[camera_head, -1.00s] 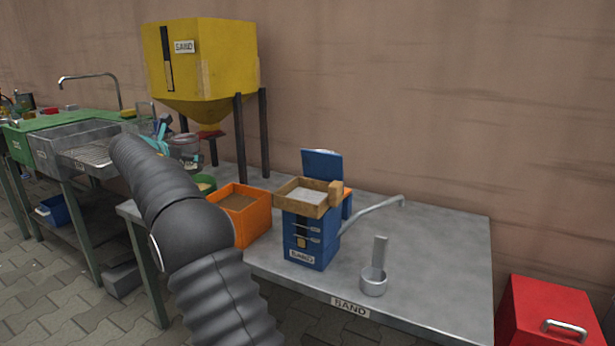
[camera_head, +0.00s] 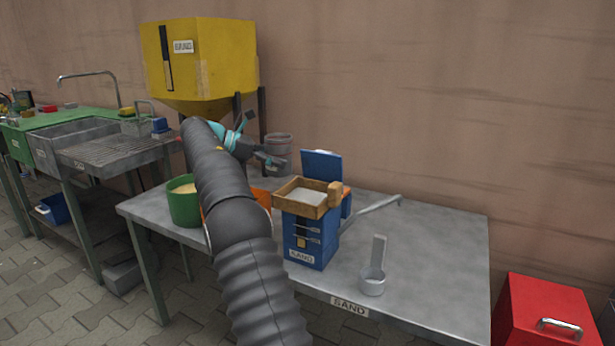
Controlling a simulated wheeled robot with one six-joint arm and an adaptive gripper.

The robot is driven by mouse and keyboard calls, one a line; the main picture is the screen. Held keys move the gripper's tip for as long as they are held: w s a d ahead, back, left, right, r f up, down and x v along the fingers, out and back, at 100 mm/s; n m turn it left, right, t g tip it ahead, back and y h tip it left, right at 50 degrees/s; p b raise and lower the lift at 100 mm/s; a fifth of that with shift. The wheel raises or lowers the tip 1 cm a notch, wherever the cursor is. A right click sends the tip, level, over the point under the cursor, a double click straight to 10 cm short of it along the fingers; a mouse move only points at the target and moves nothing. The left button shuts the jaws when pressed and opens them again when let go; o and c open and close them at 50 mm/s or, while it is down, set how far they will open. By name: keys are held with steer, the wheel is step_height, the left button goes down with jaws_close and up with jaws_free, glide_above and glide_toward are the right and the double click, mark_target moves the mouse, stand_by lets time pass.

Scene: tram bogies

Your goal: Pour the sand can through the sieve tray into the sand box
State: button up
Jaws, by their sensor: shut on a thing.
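My gripper (camera_head: 262,157) is shut on the grey sand can (camera_head: 279,143), beside the can's left side. The can is about upright and held above the back of the table, behind and left of the sieve tray; its contents do not show. The wooden sieve tray (camera_head: 285,200) with a pale mesh sits on top of the blue sand box (camera_head: 308,242), which carries a SAND label. The box's blue lid (camera_head: 322,165) stands open behind the tray. The inside of the box is hidden under the tray.
A green bucket (camera_head: 184,210) holds sandy stuff. An orange box (camera_head: 262,197) is mostly hidden behind my arm. A yellow hopper (camera_head: 215,70) stands at the back. A grey scoop (camera_head: 373,282) and a bent metal bar (camera_head: 372,215) lie right; the table's (camera_head: 440,260) right side is clear.

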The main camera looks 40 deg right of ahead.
mark_target(289, 155)
steer(key=shift+s+d+f+m+g+y, duration=0.1)
steer(key=shift+s+d+m+g+y, duration=0.2)
steer(key=shift+s, duration=0.35)
steer(key=shift+s+d+f+m+g, duration=0.1)
steer(key=shift+s+m+g, duration=0.3)
steer(key=shift+s, duration=0.2)
steer(key=shift+a+r, duration=0.1)
steer(key=shift+r, duration=0.05)
steer(key=shift+s+a+r+m+t, duration=0.1)
steer(key=shift+s+r+m+t, duration=0.1)
steer(key=shift+r+m+t, duration=0.3)
steer(key=shift+s+a+r+m+t, duration=0.1)
steer(key=shift+s+r+t, duration=0.1)
steer(key=shift+r, duration=0.45)
step_height(289, 155, up, 6)
steer(key=s+m+t, duration=0.1)
steer(key=m, duration=0.1)
steer(key=shift+s+a+t, duration=0.15)
steer(key=shift+t, duration=0.15)
steer(key=shift+s+r, duration=0.15)
steer(key=shift+s, duration=0.05)
steer(key=shift+s+a+r+m+t+h, duration=0.1)
steer(key=shift+s+r+m+t+h, duration=0.2)
steer(key=shift+r, duration=0.15)
steer(key=shift+s+a+r+m+t+h, duration=0.1)
steer(key=shift+s+r+m+t+h, duration=0.1)
steer(key=shift+r+m+t, duration=0.15)
stand_by(0.7)
